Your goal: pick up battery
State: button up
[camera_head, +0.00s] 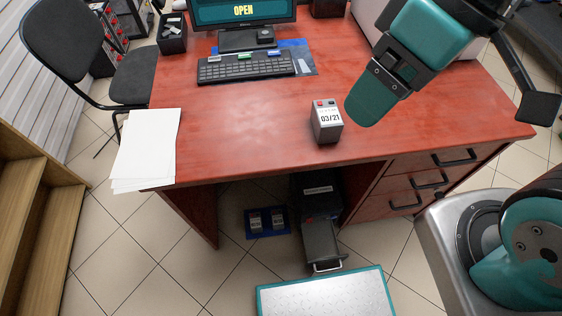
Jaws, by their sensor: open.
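A small grey battery (327,122) stands upright on the red desk (240,130), near its front edge. It has a white label reading 03/21 and red and dark patches on top. My gripper (366,108) is above the desk, just right of the battery in the picture and apart from it. It is open with nothing seen in it. Only one broad teal finger shows clearly; the other is hidden.
A keyboard (246,67), a monitor (243,12) and a black bin (172,34) stand at the back. Papers (147,147) overhang the left edge. Under the desk, a blue tray (250,232) holds two small blocks. The desk's middle is clear.

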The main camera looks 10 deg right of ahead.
aim_at(255, 219)
jog(key=k, duration=1.05)
jog(key=u, duration=0.45)
jog(key=i, duration=0.6)
jog(key=u, duration=0.05)
jog(key=k, duration=1)
jog(key=u, duration=0.75)
jog(key=i, duration=1.2)
jog(key=z, duration=0.4)
